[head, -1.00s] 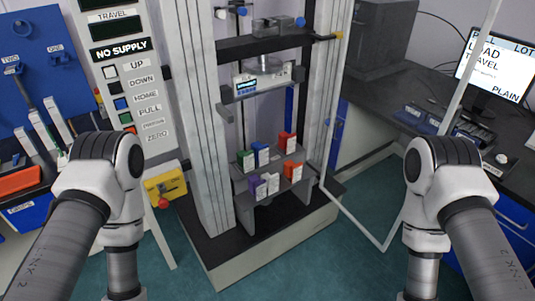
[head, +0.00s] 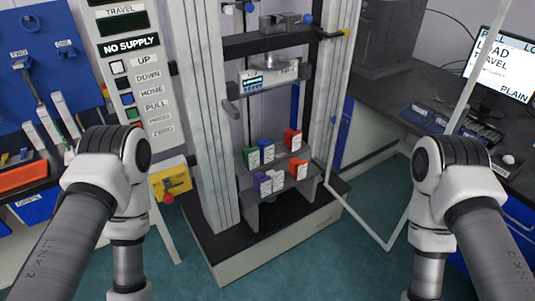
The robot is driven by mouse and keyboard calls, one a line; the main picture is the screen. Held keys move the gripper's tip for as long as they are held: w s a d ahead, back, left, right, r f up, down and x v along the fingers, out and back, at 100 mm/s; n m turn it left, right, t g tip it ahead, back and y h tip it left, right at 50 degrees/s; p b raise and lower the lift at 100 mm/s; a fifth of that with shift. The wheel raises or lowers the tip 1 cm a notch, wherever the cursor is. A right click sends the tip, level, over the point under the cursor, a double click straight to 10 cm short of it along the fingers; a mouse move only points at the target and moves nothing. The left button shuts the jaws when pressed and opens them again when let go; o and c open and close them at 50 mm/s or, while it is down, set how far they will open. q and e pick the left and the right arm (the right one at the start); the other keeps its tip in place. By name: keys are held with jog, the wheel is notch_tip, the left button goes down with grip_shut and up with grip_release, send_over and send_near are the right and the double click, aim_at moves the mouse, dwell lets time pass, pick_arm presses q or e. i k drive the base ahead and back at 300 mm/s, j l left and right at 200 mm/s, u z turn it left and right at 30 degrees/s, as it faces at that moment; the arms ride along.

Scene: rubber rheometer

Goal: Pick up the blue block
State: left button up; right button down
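The blue block (head: 266,150) stands in the back row on a grey stepped rack at the foot of the tall test frame. A green block (head: 250,157) is just left of it and a red block (head: 292,139) is further right. In front, a step lower, are a purple block (head: 262,184), a white block (head: 276,180) and an orange-red block (head: 299,169). The lower part of the blue block is partly hidden by the front row or labels. My two arms come in at the left and right edges, well apart from the rack. Both grippers are out of the picture.
The grey rack (head: 249,213) stands on the frame's dark base (head: 210,247), between a pale column (head: 203,120) and a thin pale post. A crosshead with an instrument (head: 268,78) hangs above the blocks. A yellow switch box (head: 170,183) is at left; a desk with a monitor (head: 500,63) is at right.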

aim_at(266, 150)
jog(key=i+l+z, duration=0.15)
jog(key=i, duration=0.25)
jog(key=i+l+z, duration=0.15)
jog(key=i+l, duration=0.2)
jog(key=i+l+z, duration=0.2)
jog(key=i, duration=0.2)
